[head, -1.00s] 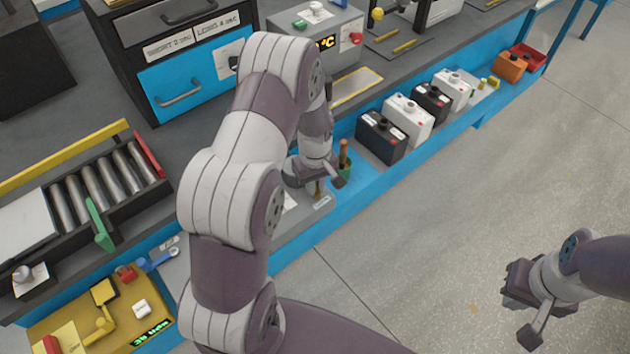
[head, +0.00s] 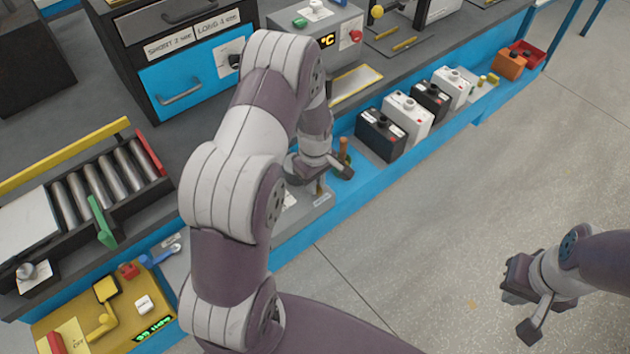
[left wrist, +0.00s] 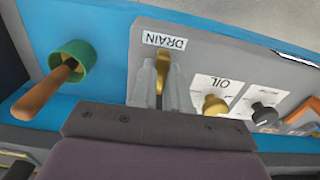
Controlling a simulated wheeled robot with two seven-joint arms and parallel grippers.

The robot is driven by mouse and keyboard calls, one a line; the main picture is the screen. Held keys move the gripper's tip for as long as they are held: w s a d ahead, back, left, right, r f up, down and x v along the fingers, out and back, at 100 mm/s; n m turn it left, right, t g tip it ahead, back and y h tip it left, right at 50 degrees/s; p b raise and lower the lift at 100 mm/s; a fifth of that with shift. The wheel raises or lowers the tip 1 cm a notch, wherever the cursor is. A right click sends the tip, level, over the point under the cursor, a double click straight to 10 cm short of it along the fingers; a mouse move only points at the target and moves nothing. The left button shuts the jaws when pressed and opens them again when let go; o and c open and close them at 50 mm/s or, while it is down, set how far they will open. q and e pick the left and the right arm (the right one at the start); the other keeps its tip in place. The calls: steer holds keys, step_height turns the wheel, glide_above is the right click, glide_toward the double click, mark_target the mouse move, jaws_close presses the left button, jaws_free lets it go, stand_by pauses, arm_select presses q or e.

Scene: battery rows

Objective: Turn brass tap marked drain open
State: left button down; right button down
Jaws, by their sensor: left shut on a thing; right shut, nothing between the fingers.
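The brass tap (left wrist: 162,66) stands on a grey panel below a white label reading DRAIN (left wrist: 164,40), which appears upside down in the left wrist view. My left gripper (left wrist: 158,84) is shut on the tap, one finger on each side of it. The tap's lower part is hidden between the fingers. In the head view my left gripper (head: 332,168) is at the bench's front edge, and the arm covers much of the panel. My right gripper (head: 529,332) is shut and empty, over the floor at the right.
A green cup with a wooden handle (left wrist: 38,101) is beside the tap. On its other side are a brass knob (left wrist: 214,105) by an OIL label and a dark knob (left wrist: 264,113). Several batteries (head: 404,118) stand in a row along the bench edge. The floor is clear.

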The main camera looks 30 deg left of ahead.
arm_select(q)
steer(key=shift+w, duration=0.1)
steer(key=c, duration=1.1)
jaws_free()
step_height(320, 180, up, 13)
steer(key=shift+f, duration=0.15)
